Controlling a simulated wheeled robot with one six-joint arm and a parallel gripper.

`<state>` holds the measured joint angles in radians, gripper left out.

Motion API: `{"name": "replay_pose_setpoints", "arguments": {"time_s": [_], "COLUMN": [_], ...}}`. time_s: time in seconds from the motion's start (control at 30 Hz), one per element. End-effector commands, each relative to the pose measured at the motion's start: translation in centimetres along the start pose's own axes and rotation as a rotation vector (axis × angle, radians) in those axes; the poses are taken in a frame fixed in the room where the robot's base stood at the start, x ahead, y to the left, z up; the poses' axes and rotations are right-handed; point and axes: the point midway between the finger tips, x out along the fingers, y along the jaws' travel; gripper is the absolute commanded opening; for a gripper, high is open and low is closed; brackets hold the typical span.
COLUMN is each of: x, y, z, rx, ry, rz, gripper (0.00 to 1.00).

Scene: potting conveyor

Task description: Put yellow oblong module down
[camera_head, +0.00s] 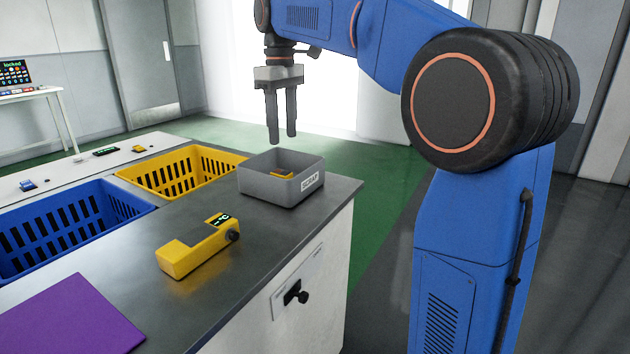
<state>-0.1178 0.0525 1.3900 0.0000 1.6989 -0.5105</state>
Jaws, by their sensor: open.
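A yellow oblong module (283,175) lies inside the grey open-topped box (290,192) on the counter; only a small part of it shows above the box wall. My gripper (282,138) is above the box, pointing down, with its two fingers apart and nothing between them. A larger yellow device (195,253) with a small dark display and a black knob lies on the counter in front of the box.
A yellow crate (180,170) and a blue crate (70,225) stand along the counter's left side. A purple mat (72,318) lies at the front left. A white bench with small items is behind. The dark counter (255,235) is bare right of the yellow device.

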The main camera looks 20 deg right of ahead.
Motion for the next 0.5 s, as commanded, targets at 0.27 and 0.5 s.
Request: {"name": "replay_pose_setpoints", "arguments": {"time_s": [0.27,0.5], "x": [0.4,3.0], "y": [-0.6,-2.9], "z": [1.7,7.8], "rx": [0.029,0.143], "ry": [0.017,0.084], "rz": [0.009,0.043], "gripper": [0.45,0.45]}}
